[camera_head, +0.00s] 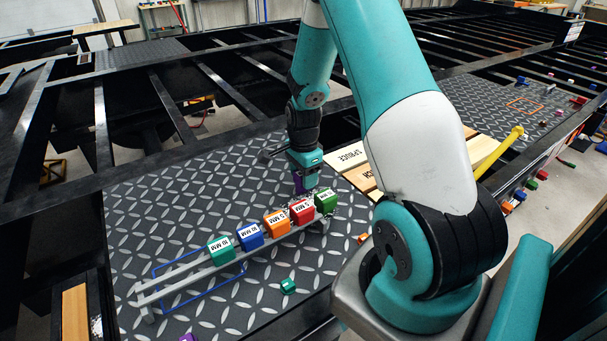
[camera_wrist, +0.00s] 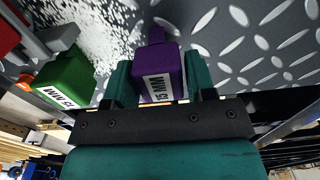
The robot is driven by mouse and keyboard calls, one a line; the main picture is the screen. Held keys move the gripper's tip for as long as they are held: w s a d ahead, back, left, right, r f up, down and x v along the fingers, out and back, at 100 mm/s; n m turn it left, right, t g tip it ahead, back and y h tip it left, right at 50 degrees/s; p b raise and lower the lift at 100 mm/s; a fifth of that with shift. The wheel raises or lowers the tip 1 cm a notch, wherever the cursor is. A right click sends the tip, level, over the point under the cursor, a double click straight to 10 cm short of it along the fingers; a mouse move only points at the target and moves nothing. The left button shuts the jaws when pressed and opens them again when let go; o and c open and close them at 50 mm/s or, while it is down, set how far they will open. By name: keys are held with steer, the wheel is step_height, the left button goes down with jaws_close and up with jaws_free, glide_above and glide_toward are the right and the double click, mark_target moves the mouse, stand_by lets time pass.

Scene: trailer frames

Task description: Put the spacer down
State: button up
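My gripper (camera_head: 301,180) is over the far edge of the diamond-pattern plate, just behind the rack's right end. In the wrist view its two teal fingers (camera_wrist: 159,82) are closed on both sides of a purple spacer (camera_wrist: 160,75) marked 15 MM. Only a bit of that purple spacer (camera_head: 297,181) shows in the head view. I cannot tell whether it touches the plate. A grey rack (camera_head: 175,279) holds a row of spacers: teal (camera_head: 221,250), blue (camera_head: 250,237), orange (camera_head: 277,223), red (camera_head: 302,211) and green (camera_head: 326,201). The green one also shows in the wrist view (camera_wrist: 66,80).
A blue outline (camera_head: 203,293) is marked on the plate (camera_head: 215,180) around the rack's left part. A small green piece (camera_head: 288,286) lies in front of the rack. Wooden boards (camera_head: 347,157) lie right of my gripper.

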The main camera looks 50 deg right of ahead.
steer(key=shift+o, duration=1)
steer(key=shift+r, duration=0.1)
step_height(320, 180, up, 12)
steer(key=b, duration=0.2)
steer(key=s+a+r+n+y, duration=0.1)
steer(key=a+r+n, duration=0.25)
steer(key=a, duration=0.35)
steer(key=a+r+n, duration=0.2)
steer(key=a+n, duration=0.3)
steer(key=a, duration=0.1)
steer(key=s+a+r+n+y, duration=0.1)
steer(key=s+a+r+n, duration=0.1)
steer(key=s+a+n, duration=0.6)
steer(key=s+a+r+n+y, duration=0.2)
steer(key=s+a+r+n, duration=0.1)
steer(key=s+a+n, duration=0.6)
steer(key=a+n, duration=0.2)
steer(key=a, duration=0.1)
steer(key=shift+s, duration=0.3)
steer(key=shift+n, duration=0.25)
